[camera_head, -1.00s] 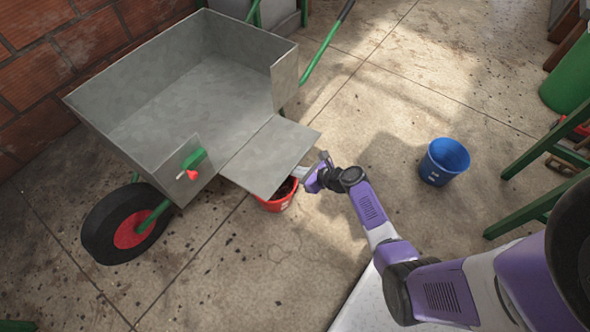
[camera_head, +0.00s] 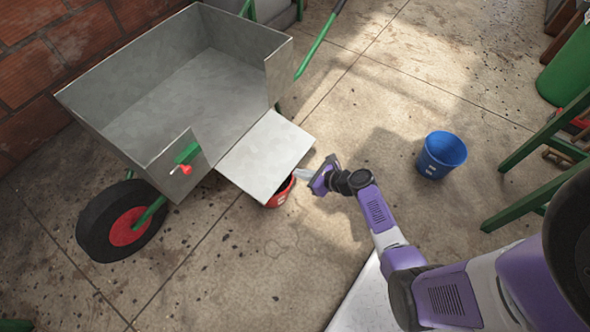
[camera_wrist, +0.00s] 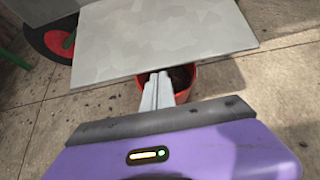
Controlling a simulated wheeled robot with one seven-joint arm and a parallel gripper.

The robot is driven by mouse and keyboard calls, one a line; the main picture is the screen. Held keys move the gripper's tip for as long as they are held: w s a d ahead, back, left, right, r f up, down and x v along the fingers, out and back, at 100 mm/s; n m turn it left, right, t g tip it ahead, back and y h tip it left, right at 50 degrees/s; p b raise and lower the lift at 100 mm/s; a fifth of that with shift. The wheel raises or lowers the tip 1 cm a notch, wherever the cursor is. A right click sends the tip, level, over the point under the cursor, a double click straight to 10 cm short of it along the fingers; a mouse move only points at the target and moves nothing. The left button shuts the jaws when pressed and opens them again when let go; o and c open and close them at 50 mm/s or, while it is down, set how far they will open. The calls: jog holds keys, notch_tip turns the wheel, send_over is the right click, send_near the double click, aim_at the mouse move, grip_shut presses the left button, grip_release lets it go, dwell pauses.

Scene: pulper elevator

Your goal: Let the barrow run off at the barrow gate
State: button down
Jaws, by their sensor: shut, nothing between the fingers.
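The grey metal barrow (camera_head: 128,117) stands at the left with a green frame and a black wheel with a red hub (camera_head: 125,222). Its tray looks empty. The gate flap (camera_head: 266,155) in its near side is folded down and sticks out like a ramp. A green catch with a red knob (camera_head: 187,168) sits on the side panel beside the opening. A red bucket (camera_head: 284,192) stands under the flap's outer edge, partly hidden, with dark stuff inside in the wrist view (camera_wrist: 181,78). My gripper (camera_head: 300,175) is shut and empty, just off the flap's outer edge, near the bucket.
A blue bucket (camera_head: 441,155) stands on the floor to the right. A green-legged bench (camera_head: 540,150) and a green bin (camera_head: 568,72) are at the right edge. A brick wall (camera_head: 45,70) is behind the barrow. The concrete floor between is clear.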

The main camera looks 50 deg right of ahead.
jog(key=p+v, duration=0.2)
jog(key=v, duration=0.4)
jog(key=shift+r, duration=0.4)
